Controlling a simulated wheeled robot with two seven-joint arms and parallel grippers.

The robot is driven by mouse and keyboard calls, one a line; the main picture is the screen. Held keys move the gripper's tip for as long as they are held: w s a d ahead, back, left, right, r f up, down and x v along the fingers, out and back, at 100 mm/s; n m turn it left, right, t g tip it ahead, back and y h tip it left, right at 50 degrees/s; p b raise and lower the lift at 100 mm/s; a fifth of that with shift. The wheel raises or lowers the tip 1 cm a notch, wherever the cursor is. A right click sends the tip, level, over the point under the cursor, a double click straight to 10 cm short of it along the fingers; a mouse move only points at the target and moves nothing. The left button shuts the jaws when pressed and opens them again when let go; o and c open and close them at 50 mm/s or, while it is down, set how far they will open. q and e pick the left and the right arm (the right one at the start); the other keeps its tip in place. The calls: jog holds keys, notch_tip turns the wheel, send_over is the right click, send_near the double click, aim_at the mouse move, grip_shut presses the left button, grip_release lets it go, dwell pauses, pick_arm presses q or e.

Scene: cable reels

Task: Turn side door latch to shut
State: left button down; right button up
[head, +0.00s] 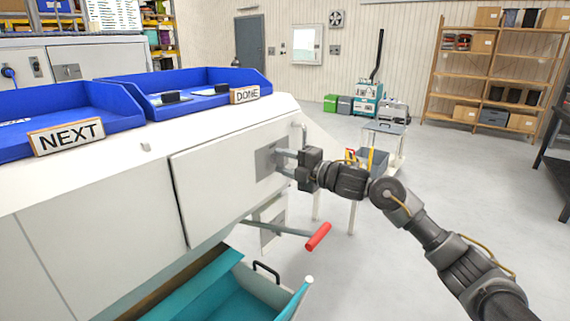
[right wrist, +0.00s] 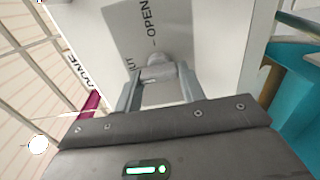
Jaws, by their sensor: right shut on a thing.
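The side door (head: 225,165) is a pale panel on the front of the white cabinet, and it looks flush with its frame. Its latch sits on a grey plate (head: 266,160) near the door's right edge. In the right wrist view the plate (right wrist: 125,35) carries the word OPEN and a partly hidden second word, with the latch knob (right wrist: 155,70) below. My right gripper (head: 285,162) is shut on the latch, one finger on each side of it. The latch's exact angle is hard to tell in the head view. My left gripper is not in view.
Blue trays (head: 205,85) with NEXT and DONE signs stand on the cabinet top. A lever with a red handle (head: 318,236) sticks out below the door. A teal open drawer (head: 235,295) is underneath. The floor to the right is mostly clear.

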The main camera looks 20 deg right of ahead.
jog(key=o, duration=1)
jog(key=shift+c, duration=0.2)
jog(key=shift+s+d, duration=0.25)
jog(key=shift+d, duration=0.05)
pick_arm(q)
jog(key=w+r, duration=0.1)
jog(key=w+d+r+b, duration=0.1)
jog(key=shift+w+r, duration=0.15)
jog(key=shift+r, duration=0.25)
pick_arm(e)
jog(key=v, duration=1)
